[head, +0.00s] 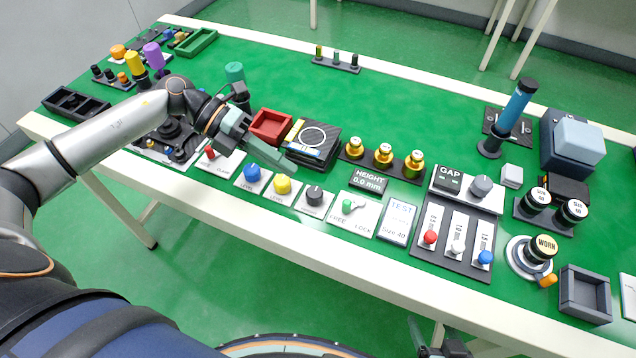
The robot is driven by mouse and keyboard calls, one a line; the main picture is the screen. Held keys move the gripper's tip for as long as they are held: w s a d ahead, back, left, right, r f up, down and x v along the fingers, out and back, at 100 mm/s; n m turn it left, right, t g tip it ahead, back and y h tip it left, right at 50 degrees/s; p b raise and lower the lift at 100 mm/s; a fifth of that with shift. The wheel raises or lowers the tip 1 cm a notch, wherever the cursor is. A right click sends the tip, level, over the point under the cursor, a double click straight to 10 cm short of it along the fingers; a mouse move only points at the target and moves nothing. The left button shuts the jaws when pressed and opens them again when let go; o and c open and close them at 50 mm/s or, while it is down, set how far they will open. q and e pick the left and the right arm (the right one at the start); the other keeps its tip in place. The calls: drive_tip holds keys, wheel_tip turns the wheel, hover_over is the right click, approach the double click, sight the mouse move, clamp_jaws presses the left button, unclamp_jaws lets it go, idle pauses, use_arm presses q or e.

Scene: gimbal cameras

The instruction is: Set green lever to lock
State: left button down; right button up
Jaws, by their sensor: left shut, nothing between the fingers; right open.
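The green lever (347,206) sits on a white plate (364,224) marked FREE at its left and LOCK at its right. Its green knob is on the left, FREE side, with a pale arm running right from it. My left gripper (287,160) is shut and empty above the table, up and left of the lever and apart from it, beside a black box with a round ring. My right gripper (434,342) is open at the bottom edge, below the table's front edge and only partly in frame.
Left of the lever plate are a black knob (315,193), a yellow knob (282,185) and a blue knob (252,172). Right of it stand a TEST card (398,221) and a panel of sliders (453,243). A HEIGHT display (369,181) lies just behind it.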

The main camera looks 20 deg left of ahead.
use_arm(q)
approach(354, 202)
drive_tip(key=s+d, duration=0.1)
drive_tip(key=d, duration=0.1)
drive_tip(key=s+d, duration=0.1)
drive_tip(key=d, duration=0.1)
drive_tip(key=shift+s+f, duration=0.25)
drive_tip(key=shift+s, duration=0.05)
drive_tip(key=shift+a, duration=0.1)
use_arm(e)
drive_tip(key=shift+d+r, duration=0.15)
drive_tip(key=shift+d, duration=0.1)
use_arm(q)
drive_tip(key=shift+p, duration=0.3)
use_arm(e)
drive_tip(key=shift+s, duration=0.15)
use_arm(q)
drive_tip(key=shift+s+t, duration=0.15)
drive_tip(key=shift+t, duration=0.15)
drive_tip(key=shift+n, duration=0.3)
use_arm(e)
drive_tip(key=shift+s+d, duration=0.25)
drive_tip(key=shift+s, duration=0.55)
